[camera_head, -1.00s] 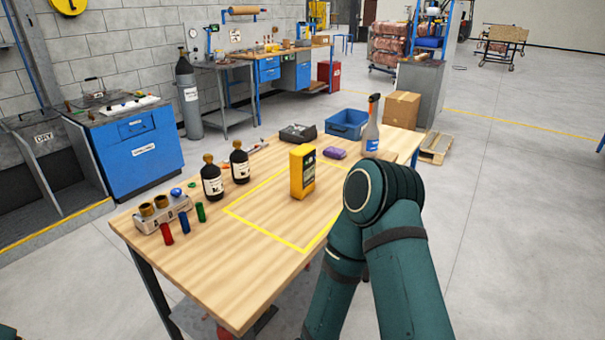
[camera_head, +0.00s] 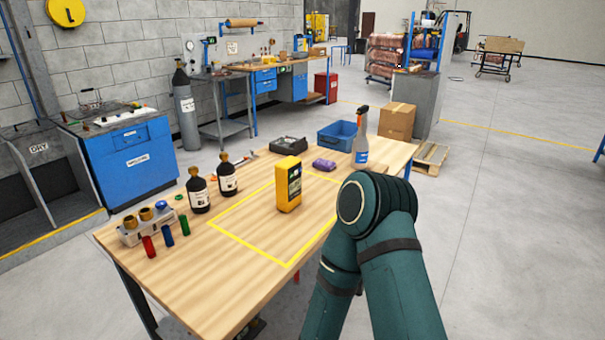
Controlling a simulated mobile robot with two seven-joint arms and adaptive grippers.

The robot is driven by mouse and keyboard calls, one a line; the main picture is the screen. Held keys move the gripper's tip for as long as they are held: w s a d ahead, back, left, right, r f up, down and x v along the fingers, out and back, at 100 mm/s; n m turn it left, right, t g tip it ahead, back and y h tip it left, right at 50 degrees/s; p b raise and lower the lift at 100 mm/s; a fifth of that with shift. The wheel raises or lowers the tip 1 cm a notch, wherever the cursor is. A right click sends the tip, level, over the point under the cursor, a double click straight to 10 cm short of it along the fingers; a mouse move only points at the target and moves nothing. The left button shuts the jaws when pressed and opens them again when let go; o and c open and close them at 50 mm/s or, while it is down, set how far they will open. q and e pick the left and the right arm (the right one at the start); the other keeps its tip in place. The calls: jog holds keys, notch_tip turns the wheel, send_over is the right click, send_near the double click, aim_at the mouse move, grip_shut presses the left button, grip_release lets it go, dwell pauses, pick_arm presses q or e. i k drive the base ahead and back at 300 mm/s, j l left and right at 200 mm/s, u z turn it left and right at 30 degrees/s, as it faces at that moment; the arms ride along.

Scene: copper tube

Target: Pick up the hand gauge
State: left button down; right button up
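The hand gauge appears to be the yellow hand-held device (camera_head: 288,186) with a dark face on its right side. It stands upright on the wooden table (camera_head: 190,285), inside a yellow taped rectangle (camera_head: 240,249). Nothing touches it. My dark green right arm rises in front of the table's right front side, with its bent joint right of the gauge and covering part of the table edge. Neither of my grippers is in view.
Two dark bottles (camera_head: 228,178) stand left of the gauge. A fitting block (camera_head: 143,227) and coloured cylinders (camera_head: 184,224) are at the left end. A purple item (camera_head: 324,165), spray bottle (camera_head: 361,150), blue bin (camera_head: 343,136) and dark case (camera_head: 288,145) are behind.

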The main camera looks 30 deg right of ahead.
aim_at(289, 192)
jog(key=l+u, duration=0.15)
jog(key=l, duration=0.8)
jog(key=i+l+u, duration=0.1)
jog(key=l, duration=0.9)
jog(key=i+l, duration=0.15)
jog(key=i+l+u, duration=0.15)
jog(key=l, duration=0.25)
jog(key=i+l, duration=0.1)
jog(key=l, duration=0.15)
jog(key=l+u, duration=0.25)
jog(key=k+l, duration=0.05)
